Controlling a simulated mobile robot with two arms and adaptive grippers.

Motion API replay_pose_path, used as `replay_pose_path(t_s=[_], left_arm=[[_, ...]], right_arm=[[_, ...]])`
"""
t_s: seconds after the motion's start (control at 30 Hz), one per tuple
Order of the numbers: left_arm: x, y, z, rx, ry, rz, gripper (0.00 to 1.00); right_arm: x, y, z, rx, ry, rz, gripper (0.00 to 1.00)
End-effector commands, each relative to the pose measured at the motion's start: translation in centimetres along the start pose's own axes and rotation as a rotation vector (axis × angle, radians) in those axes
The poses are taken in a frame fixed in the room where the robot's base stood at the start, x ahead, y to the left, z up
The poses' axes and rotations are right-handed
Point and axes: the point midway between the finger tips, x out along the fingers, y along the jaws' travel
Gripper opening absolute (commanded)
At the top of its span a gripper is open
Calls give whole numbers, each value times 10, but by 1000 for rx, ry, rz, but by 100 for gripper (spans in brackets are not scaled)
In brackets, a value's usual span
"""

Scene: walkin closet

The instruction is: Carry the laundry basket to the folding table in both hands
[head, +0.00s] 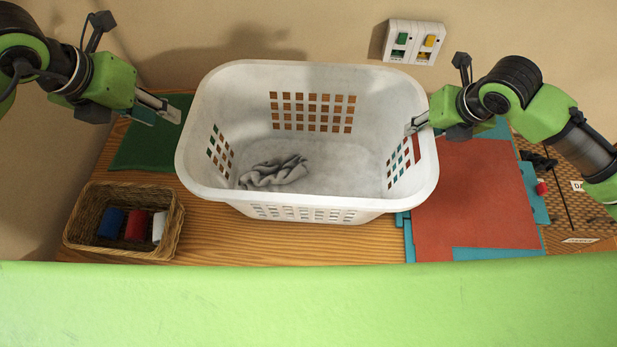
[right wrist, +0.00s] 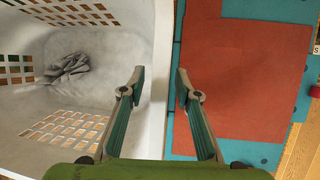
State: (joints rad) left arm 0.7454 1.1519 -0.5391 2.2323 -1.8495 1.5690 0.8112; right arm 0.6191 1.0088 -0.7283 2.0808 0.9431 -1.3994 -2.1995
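The white laundry basket (head: 300,201) is upright over the wooden table (head: 270,245), with a grey crumpled cloth (head: 273,172) inside. I cannot tell whether its base fully rests on the wood. My right gripper (head: 415,125) is at the basket's right rim. In the right wrist view its two fingers (right wrist: 160,78) are apart, one on each side of the basket's wall (right wrist: 160,40), with gaps visible. My left gripper (head: 168,111) is left of the basket, apart from its left rim, and its fingers look spread and empty.
A wicker basket (head: 75,226) with blue, red and white rolls stands front left. A green mat (head: 145,148) lies behind it. A red and teal folding board (head: 480,195) lies to the right, its left edge near the basket. A switch panel (head: 414,42) is on the wall behind.

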Motion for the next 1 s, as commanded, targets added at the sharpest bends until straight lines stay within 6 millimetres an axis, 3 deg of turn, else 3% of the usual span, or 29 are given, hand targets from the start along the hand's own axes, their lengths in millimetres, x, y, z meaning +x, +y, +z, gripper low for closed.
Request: replay_pose_path(t_s=[0.5, 0.7, 1.0], left_arm=[[0, 0, 0, 0, 0, 0, 30], [0, 0, 0, 0, 0, 0, 30], [0, 0, 0, 0, 0, 0, 30]], right_arm=[[-98, 0, 1, -1, -4, -1, 30], [-113, 0, 0, -1, -1, 0, 30], [-114, 0, 0, -1, 0, 0, 30]])
